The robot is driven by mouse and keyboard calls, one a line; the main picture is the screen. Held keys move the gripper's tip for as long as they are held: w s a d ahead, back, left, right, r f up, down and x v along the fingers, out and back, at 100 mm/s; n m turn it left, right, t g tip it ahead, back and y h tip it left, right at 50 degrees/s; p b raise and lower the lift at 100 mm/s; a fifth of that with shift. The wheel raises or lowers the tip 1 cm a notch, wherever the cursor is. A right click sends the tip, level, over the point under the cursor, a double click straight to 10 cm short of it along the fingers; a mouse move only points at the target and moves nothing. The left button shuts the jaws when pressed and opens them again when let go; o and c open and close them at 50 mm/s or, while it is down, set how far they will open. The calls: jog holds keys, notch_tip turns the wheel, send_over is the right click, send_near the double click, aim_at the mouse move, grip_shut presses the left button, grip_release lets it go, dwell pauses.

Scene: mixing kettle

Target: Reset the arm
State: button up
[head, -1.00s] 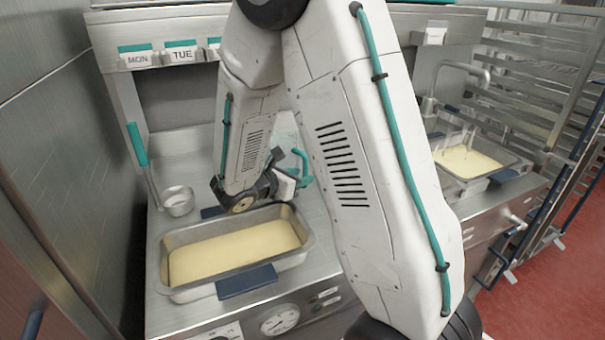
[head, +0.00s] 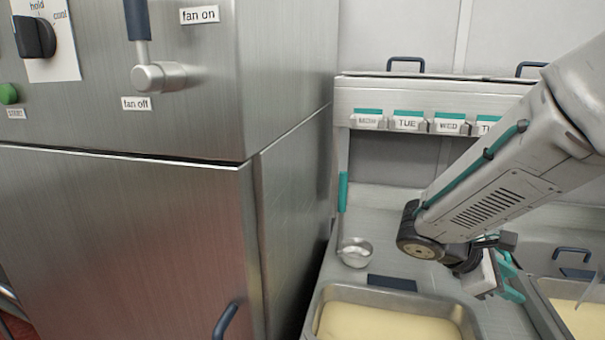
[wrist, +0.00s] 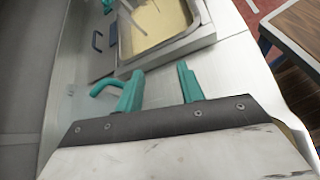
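My gripper (head: 510,283) is at the lower right of the head view, above the steel counter, beside a pan of pale yellow liquid (head: 378,324). In the wrist view my gripper (wrist: 160,85) shows two teal fingers set well apart with nothing between them. Beyond the fingers lies another steel pan with yellow contents (wrist: 158,22). My arm reaches in from the right edge of the head view, bent down toward the counter.
A steel cabinet with a fan lever (head: 158,76) and a knob (head: 35,37) fills the left. A small metal ladle cup (head: 355,252) sits on the counter. Day labels such as TUE (head: 407,121) line a shelf. A second yellow pan (head: 582,322) stands at right.

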jog(key=s+a+r+m+t+y, duration=0.1)
jog(key=s+a+r+m+y, duration=0.2)
jog(key=s+a+m+y, duration=0.3)
jog(key=s+a+r+m+t+y, duration=0.1)
jog(key=s+a+r+m+y, duration=0.2)
jog(key=s, duration=0.7)
jog(key=a+m+y, duration=0.2)
jog(key=a+m, duration=0.1)
jog(key=shift+s+m+t+y, duration=0.15)
jog(key=shift+m+t+y, duration=0.15)
jog(key=shift+y, duration=0.1)
